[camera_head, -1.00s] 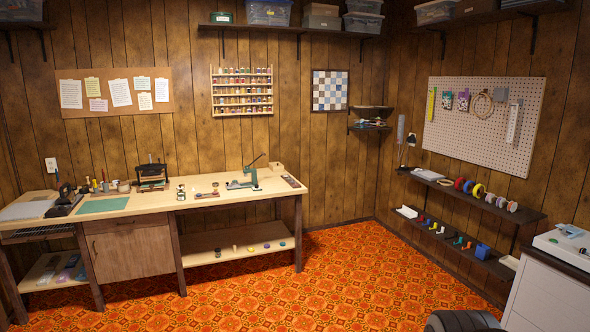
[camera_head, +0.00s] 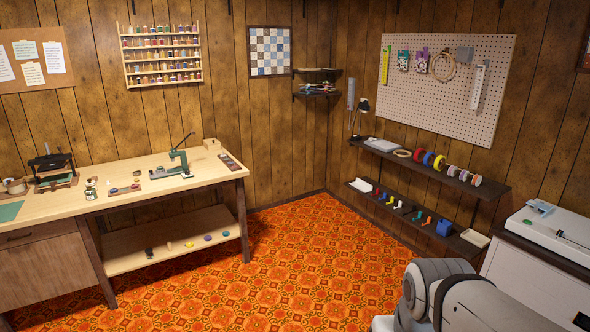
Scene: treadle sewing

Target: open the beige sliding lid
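I cannot make out a beige sliding lid for certain. A small beige box (camera_head: 212,145) stands at the back right corner of the workbench; whether its top is a sliding lid is too small to tell. A cream tray or box (camera_head: 475,238) sits at the near end of the lower wall shelf. My gripper is out of view; only grey-white links of my arm show at the bottom right.
The wooden workbench (camera_head: 130,191) with a green press (camera_head: 177,162) runs along the left. Two dark shelves hold tape rolls (camera_head: 440,163) and small coloured items. A white cabinet (camera_head: 540,275) stands at the right. The orange patterned floor (camera_head: 290,270) between is clear.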

